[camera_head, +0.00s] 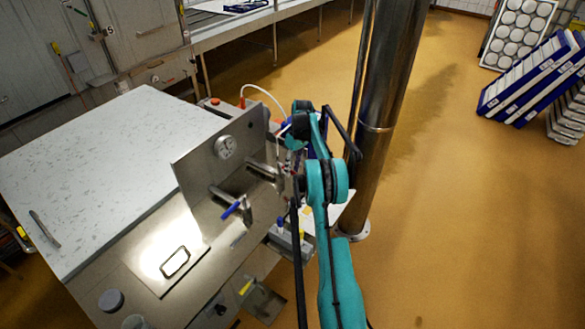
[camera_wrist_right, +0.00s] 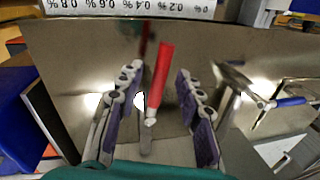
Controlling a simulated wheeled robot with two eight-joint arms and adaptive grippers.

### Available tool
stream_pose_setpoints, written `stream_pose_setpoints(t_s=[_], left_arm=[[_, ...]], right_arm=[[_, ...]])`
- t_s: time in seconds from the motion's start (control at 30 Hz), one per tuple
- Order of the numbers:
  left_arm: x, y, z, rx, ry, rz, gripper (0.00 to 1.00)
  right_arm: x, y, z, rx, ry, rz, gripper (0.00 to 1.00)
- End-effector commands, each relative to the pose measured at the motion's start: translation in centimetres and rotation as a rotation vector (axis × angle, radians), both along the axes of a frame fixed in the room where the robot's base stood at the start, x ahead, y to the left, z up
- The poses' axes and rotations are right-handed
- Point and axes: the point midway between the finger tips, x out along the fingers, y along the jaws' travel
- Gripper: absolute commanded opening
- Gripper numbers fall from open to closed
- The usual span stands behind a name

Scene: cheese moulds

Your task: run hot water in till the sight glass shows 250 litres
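A steel panel (camera_head: 195,165) stands upright beside the pale speckled top (camera_head: 110,150) and carries a round dial (camera_head: 225,146). A tap with a blue lever (camera_head: 232,209) is on the panel; the blue lever also shows in the right wrist view (camera_wrist_right: 292,101). In the right wrist view a red lever (camera_wrist_right: 161,75) stands between the fingers of my right gripper (camera_wrist_right: 158,95). The fingers are open, with a gap on each side of it. In the head view my right gripper (camera_head: 285,165) is at the panel's right end, partly hidden by its arm. I cannot make out a sight glass reading. My left gripper is out of view.
A steel post (camera_head: 385,100) stands close to my right arm. A white strip with percent marks (camera_wrist_right: 130,9) crosses the top of the wrist view. Blue and white stacked moulds (camera_head: 530,80) are at the far right. The orange floor (camera_head: 470,220) is clear there.

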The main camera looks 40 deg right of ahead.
Motion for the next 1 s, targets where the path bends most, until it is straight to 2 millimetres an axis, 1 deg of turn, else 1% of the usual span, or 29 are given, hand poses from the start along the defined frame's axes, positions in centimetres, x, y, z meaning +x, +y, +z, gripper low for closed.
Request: stream_pose_setpoints(t_s=[0.13,0.23,0.33,0.5,0.63,0.77,1.0], left_arm=[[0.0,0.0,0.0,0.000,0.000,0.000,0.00],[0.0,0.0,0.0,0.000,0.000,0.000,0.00],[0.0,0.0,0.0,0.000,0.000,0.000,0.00],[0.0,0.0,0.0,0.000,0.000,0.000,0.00],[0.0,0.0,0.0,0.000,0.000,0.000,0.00],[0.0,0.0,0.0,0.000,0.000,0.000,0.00],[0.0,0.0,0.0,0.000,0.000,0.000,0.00]], right_arm=[[0.0,0.0,0.0,0.000,0.000,0.000,0.36],[0.0,-0.1,0.6,0.000,0.000,0.000,0.36],[0.0,-0.4,2.1,0.000,0.000,0.000,0.36],[0.1,-1.0,5.0,0.000,0.000,0.000,0.36],[0.2,-1.3,6.6,0.000,0.000,0.000,0.36],[0.2,-1.5,7.3,0.000,0.000,0.000,0.36],[0.2,-1.5,7.3,0.000,0.000,0.000,0.36]])
